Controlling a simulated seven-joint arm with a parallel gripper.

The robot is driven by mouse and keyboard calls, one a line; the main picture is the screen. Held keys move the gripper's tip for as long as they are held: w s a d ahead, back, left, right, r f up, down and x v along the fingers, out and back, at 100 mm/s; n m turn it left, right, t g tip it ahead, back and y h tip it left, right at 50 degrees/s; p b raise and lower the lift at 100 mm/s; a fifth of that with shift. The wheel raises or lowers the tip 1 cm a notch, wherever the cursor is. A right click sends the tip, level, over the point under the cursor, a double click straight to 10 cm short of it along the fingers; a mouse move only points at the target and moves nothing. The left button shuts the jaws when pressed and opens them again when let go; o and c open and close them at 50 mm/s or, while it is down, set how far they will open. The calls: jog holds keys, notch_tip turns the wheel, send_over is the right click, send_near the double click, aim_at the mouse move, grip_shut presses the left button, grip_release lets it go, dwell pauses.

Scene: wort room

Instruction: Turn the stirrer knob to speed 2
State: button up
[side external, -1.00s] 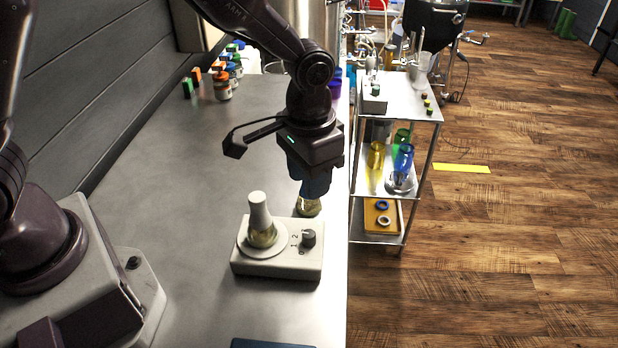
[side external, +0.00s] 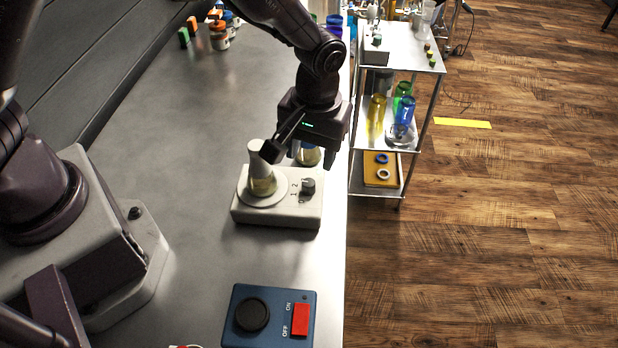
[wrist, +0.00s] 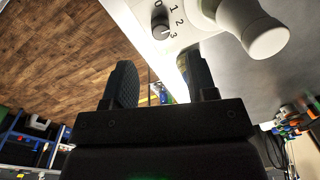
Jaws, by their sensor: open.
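The white stirrer (side external: 277,214) stands near the bench's right edge, with a white-topped flask (side external: 262,180) on its round plate. Its small grey knob (side external: 308,186) is at the right of the top face. In the wrist view the knob (wrist: 161,31) shows beside the printed numbers 0 to 3; I cannot tell which number it points to. My gripper (wrist: 162,80) is open and empty, its two dark fingers apart, with the knob beyond the fingertips.
A blue control box (side external: 269,319) with a black knob and red switch sits in front. A metal cart (side external: 404,46) stands right of the bench. The bench left of the stirrer is clear.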

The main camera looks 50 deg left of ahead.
aim_at(309, 182)
jog(key=f, duration=0.7)
jog(key=shift+s+a+f, duration=0.1)
jog(key=shift+a+f, duration=0.1)
jog(key=shift+f, duration=0.2)
jog(key=c, duration=0.9)
jog(key=m, duration=0.3)
jog(key=shift+r, duration=0.1)
jog(key=o, duration=0.9)
